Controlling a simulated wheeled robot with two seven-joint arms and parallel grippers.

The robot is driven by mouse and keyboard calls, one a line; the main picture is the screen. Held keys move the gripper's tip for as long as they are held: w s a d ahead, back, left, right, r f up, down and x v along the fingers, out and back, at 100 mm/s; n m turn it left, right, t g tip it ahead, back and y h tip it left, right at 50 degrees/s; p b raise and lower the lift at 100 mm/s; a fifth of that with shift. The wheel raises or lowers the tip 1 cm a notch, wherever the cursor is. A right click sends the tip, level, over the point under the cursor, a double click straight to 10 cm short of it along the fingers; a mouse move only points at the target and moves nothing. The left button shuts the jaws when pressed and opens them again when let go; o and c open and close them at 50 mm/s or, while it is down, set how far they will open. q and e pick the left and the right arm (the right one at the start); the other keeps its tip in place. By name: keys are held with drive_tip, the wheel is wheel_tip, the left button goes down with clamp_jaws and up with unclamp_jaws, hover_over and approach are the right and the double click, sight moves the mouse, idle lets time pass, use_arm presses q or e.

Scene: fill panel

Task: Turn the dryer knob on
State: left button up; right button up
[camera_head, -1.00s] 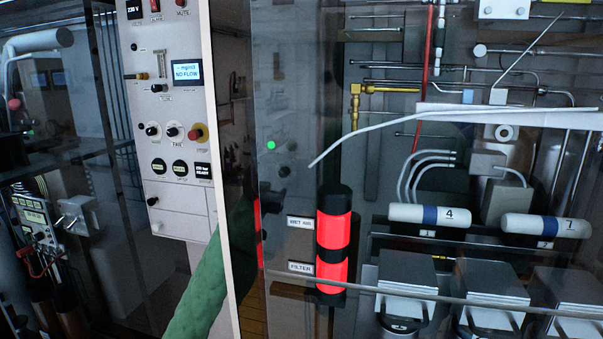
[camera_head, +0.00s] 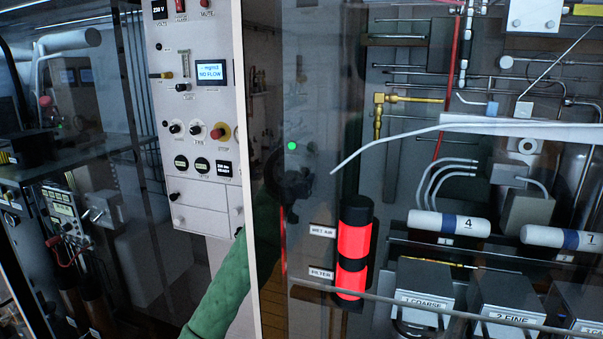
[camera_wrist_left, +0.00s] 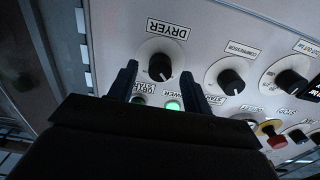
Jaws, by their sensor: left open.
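In the left wrist view the dryer knob (camera_wrist_left: 160,67), black on a pale round dial, sits on a light panel under an upside-down DRYER label (camera_wrist_left: 167,30). My left gripper (camera_wrist_left: 159,72) is open, its two dark fingers on either side of the knob in the picture. I cannot tell whether they touch it. In the head view my left gripper (camera_head: 288,182) is a dark shape at the end of the green-sleeved arm, behind a pale vertical edge. The dryer knob cannot be made out there. My right gripper is not in view.
The head view shows a control panel (camera_head: 203,205) at left, a red-lit cylinder (camera_head: 354,245) right of the gripper, and pipes and metal boxes further right.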

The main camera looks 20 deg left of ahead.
use_arm(q)
drive_tip(key=shift+w, duration=0.6)
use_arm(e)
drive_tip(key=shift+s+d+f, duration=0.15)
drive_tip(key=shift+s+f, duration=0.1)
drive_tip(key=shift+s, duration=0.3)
use_arm(q)
drive_tip(key=shift+c, duration=0.4)
drive_tip(key=c, duration=0.9)
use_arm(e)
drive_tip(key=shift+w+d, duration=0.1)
